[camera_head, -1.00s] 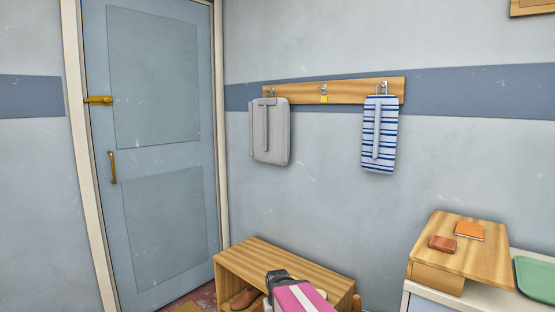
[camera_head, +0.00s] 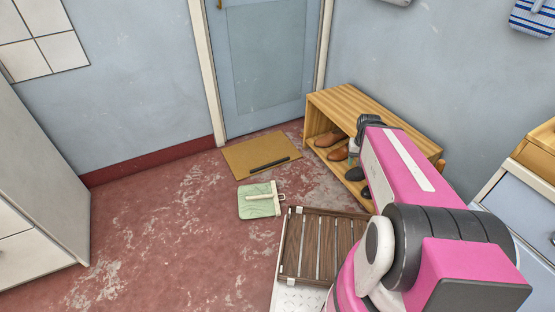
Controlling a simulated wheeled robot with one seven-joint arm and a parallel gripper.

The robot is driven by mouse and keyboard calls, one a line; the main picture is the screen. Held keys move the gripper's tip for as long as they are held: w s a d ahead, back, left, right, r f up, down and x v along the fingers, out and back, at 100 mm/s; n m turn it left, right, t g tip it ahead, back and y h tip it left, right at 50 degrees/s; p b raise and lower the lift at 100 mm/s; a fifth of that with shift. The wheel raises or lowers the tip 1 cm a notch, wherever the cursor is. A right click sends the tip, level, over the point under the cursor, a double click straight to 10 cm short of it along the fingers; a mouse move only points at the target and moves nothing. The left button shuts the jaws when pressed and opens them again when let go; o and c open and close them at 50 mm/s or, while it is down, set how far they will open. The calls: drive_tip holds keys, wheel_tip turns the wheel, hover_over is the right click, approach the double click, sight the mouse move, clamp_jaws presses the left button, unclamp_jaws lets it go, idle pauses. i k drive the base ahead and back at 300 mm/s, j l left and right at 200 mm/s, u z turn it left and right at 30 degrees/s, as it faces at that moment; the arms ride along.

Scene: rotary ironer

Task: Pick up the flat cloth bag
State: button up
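A flat, pale green cloth bag (camera_head: 259,205) lies on the red floor, left of my pink arm. A cream strap or strip crosses its upper part. A grey bag (camera_head: 398,2) and a blue-and-white striped bag (camera_head: 533,17) hang on the wall at the top right, both cut off by the picture edge. My arm reaches up the right side of the picture, well apart from the green bag.
A brown doormat (camera_head: 248,157) with a dark bar on it lies before the blue door (camera_head: 270,65). A wooden shoe rack (camera_head: 352,102) holds several shoes. A slatted dark wooden piece (camera_head: 312,240), perhaps mine, is near the bag. The floor left of the bag is clear.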

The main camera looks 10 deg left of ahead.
sight(258, 200)
drive_tip(key=j, duration=1.05)
drive_tip(key=k+j, duration=0.15)
drive_tip(key=j, duration=0.95)
